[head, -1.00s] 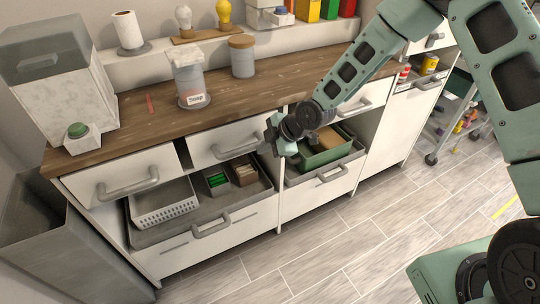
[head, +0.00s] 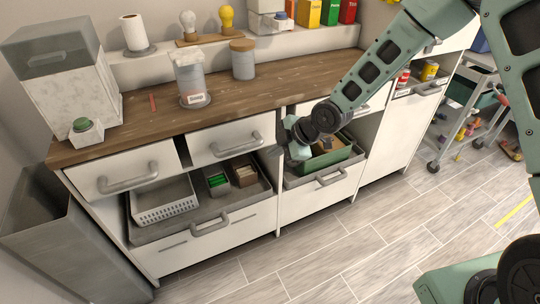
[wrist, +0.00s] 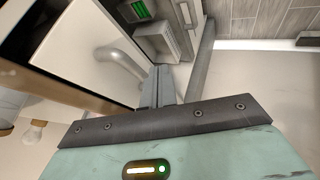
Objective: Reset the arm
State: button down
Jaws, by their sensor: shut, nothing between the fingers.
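My green arm reaches in from the right in the head view. My gripper (head: 286,134) is in front of the cabinet, near the upper drawer front and above the open lower drawers. In the wrist view my gripper's fingers (wrist: 160,86) are together, with nothing between them. A white drawer front with a grey handle (wrist: 122,62) is beside the fingers in that view. The green bin (head: 330,158) in the open right drawer is partly hidden behind my gripper and wrist.
The open left drawer (head: 190,226) holds a white basket (head: 164,205) and small boxes. The wooden counter (head: 130,128) carries a soap canister (head: 192,80) and other jars. A rolling rack (head: 462,130) stands at the right. The floor in front is clear.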

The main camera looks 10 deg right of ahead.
jog(key=v, duration=0.6)
jog(key=s+r+m+g+h+p, duration=0.1)
jog(key=s+r+m, duration=0.3)
jog(key=s, duration=0.6)
jog(key=s+r+m+g+h+p, duration=0.1)
jog(key=s+r+m+g+h, duration=0.1)
jog(key=s+r, duration=0.4)
jog(key=s+r+m+g+h+p, duration=0.1)
jog(key=s+r+m+h, duration=0.2)
jog(key=s, duration=1.1)
notch_tip(320, 180, up, 3)
jog(key=m, duration=0.3)
jog(key=shift+s+a+f+p, duration=0.15)
jog(key=shift+s+a+p, duration=0.05)
jog(key=shift+s+p, duration=0.1)
